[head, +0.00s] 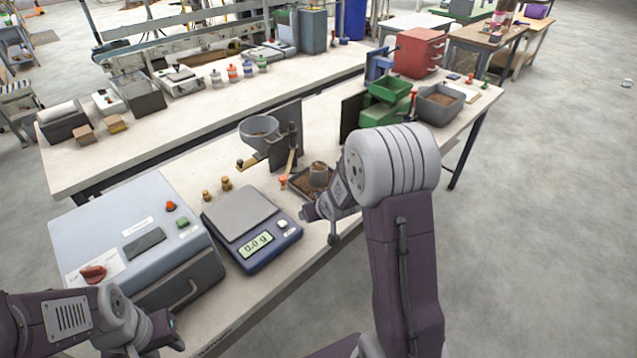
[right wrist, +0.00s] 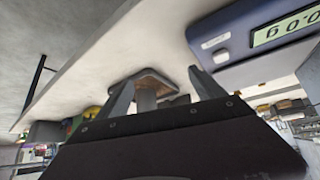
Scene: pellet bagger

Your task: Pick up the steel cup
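The steel cup (head: 318,176) is a small grey cylinder standing at a shallow tray (head: 299,185) of brown pellets, just behind my right wrist in the head view. In the right wrist view the cup (right wrist: 147,99) shows between the fingers, near the left one, with the tray (right wrist: 152,75) beyond it. My right gripper (head: 321,226) is open and empty, with its fingertips apart from the cup; it also shows in the right wrist view (right wrist: 164,84). My left gripper (head: 160,336) is at the lower left, away from the cup, and its opening is unclear.
A scale (head: 252,226) reading about zero stands left of my right gripper. A grey sealer-like machine (head: 135,235) is further left. A hopper (head: 262,131) on a dark panel stands behind the tray. A green machine (head: 386,113) and grey bin (head: 438,104) are behind my right arm.

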